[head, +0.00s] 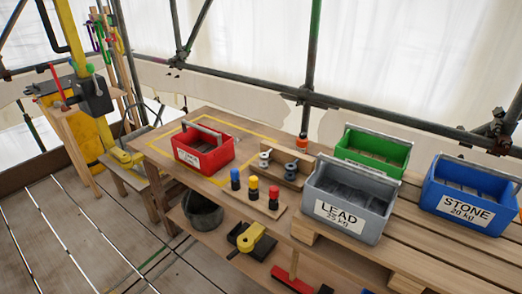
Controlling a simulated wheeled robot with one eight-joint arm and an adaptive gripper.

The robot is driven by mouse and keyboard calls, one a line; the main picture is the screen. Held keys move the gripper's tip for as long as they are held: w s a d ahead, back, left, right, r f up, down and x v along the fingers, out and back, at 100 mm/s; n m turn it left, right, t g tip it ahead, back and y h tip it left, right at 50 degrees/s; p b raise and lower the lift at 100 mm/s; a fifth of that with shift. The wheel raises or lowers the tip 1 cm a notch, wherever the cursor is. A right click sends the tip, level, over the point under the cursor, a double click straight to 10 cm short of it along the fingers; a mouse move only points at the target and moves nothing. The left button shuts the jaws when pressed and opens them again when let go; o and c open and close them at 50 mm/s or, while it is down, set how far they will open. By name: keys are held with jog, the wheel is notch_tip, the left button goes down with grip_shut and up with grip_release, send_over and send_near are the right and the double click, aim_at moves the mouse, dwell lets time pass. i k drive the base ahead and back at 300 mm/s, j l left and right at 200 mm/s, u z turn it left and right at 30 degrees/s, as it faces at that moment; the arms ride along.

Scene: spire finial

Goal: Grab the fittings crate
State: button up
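A red crate (207,153) with a grey handle bar stands on the left part of the wooden bench, inside a yellow outline marked on the top. Its white label is small and I cannot read it surely; it may be the fittings crate. A grey crate (349,198) labelled LEAD, a blue crate (469,196) labelled STONE and a green crate (374,152) stand farther right. No part of my gripper shows in the head view.
Several coloured-top pegs (254,194) and a wooden block with spools (285,165) stand right of the red crate. A black bucket (203,211) and yellow tool (250,237) sit on the lower shelf. Scaffold tubes (384,114) run behind. Floor boards (70,240) at front left look clear.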

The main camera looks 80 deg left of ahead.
aim_at(207, 149)
jog(key=k+l+u, duration=0.1)
jog(key=u, duration=0.3)
jog(key=k+u, duration=0.1)
jog(key=u, duration=0.3)
jog(key=k+u, duration=0.15)
jog(key=u, duration=2.2)
jog(key=i+j+z, duration=0.1)
jog(key=i+j, duration=0.4)
jog(key=i, duration=0.35)
jog(key=i+j+z, duration=0.15)
jog(key=i+j, duration=0.4)
jog(key=i, duration=0.3)
jog(key=i+j+z, duration=0.1)
jog(key=i+j, duration=0.6)
jog(key=i+l, duration=0.05)
jog(key=i, duration=0.05)
